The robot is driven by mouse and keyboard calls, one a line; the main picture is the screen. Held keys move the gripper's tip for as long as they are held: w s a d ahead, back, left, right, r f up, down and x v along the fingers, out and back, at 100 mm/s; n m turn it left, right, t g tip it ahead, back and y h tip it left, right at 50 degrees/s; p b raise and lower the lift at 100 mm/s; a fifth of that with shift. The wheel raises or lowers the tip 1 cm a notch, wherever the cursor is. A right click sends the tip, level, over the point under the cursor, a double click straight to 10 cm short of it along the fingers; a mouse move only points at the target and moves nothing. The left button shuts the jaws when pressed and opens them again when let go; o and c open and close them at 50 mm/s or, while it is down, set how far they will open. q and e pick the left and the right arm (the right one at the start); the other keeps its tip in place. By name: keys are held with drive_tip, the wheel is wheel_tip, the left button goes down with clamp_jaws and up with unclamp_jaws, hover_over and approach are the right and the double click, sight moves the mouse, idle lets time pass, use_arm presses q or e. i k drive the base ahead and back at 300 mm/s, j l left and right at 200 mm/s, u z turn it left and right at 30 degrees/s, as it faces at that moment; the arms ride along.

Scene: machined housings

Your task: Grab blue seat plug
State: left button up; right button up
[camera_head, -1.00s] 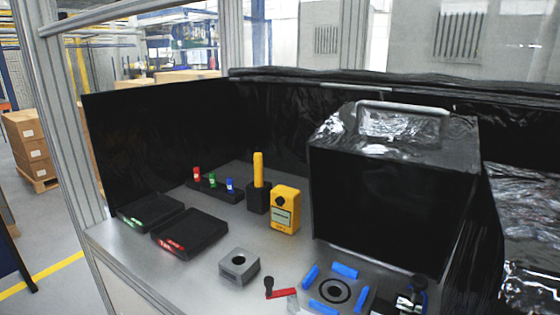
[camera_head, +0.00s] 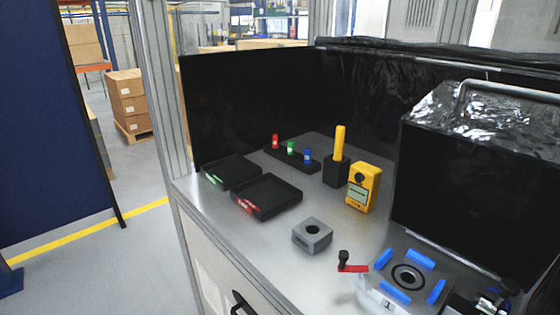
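The blue seat plug (camera_head: 308,155) stands upright at the right end of a black rack (camera_head: 298,162) in the head view, toward the back of the bench. A green plug (camera_head: 291,147) and a red plug (camera_head: 275,142) stand beside it in the same rack. Neither of my grippers shows in the head view.
Black trays with green (camera_head: 232,170) and red (camera_head: 266,197) labels lie left on the bench. A grey housing block (camera_head: 312,234), a yellow device (camera_head: 363,186), a yellow-handled tool (camera_head: 340,145) and a fixture with blue pads (camera_head: 408,275) stand nearby. A large black box (camera_head: 480,190) blocks the right.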

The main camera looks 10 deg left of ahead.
sight(307, 152)
drive_tip(key=i+j, duration=0.15)
drive_tip(key=j, duration=0.25)
drive_tip(key=i+j+z, duration=0.1)
drive_tip(key=j, duration=0.3)
drive_tip(key=i+j, duration=0.2)
drive_tip(key=j, duration=0.2)
drive_tip(key=i+j+z, duration=0.15)
drive_tip(key=j, duration=0.25)
